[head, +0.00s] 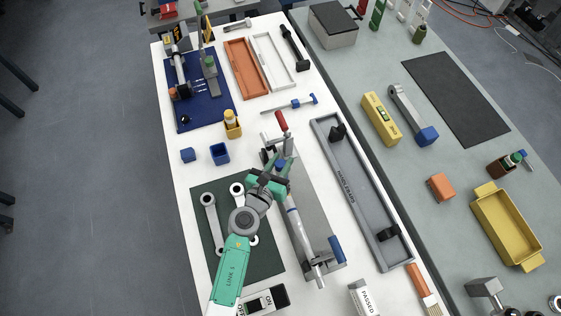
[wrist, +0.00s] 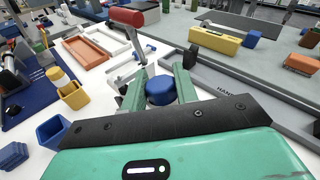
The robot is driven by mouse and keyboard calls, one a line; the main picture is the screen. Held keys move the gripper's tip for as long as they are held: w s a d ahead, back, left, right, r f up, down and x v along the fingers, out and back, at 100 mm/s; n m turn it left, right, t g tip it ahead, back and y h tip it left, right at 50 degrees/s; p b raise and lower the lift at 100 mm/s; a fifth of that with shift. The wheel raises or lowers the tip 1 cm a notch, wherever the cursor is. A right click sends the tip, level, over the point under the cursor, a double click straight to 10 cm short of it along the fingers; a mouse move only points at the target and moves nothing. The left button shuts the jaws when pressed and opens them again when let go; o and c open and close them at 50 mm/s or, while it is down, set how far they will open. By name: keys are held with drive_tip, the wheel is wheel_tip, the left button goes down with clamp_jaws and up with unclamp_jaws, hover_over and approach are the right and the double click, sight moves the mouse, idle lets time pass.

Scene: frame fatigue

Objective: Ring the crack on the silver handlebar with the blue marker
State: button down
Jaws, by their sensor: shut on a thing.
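My gripper (head: 283,166) has its green fingers closed on a round blue piece, which I take to be the blue marker (wrist: 160,90). In the wrist view only its blue end shows between the fingers; the rest is hidden. The gripper is over the far part of a grey fixture plate on the white bench. A silver tube, likely the silver handlebar (head: 307,242), lies along this plate, running from below my gripper toward the near end. Its far part is hidden by the gripper. I cannot make out the crack.
A red-handled clamp (head: 281,121) stands just beyond my gripper, and a blue-handled clamp (head: 337,248) is at the plate's near end. The long grey handlebars tray (head: 345,180) lies to the right. A blue cup (head: 220,153) and a dark green mat (head: 263,262) are left.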

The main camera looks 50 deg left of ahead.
idle(0.3)
wheel_tip(320, 180, up, 7)
drive_tip(key=p, duration=0.7)
idle(0.4)
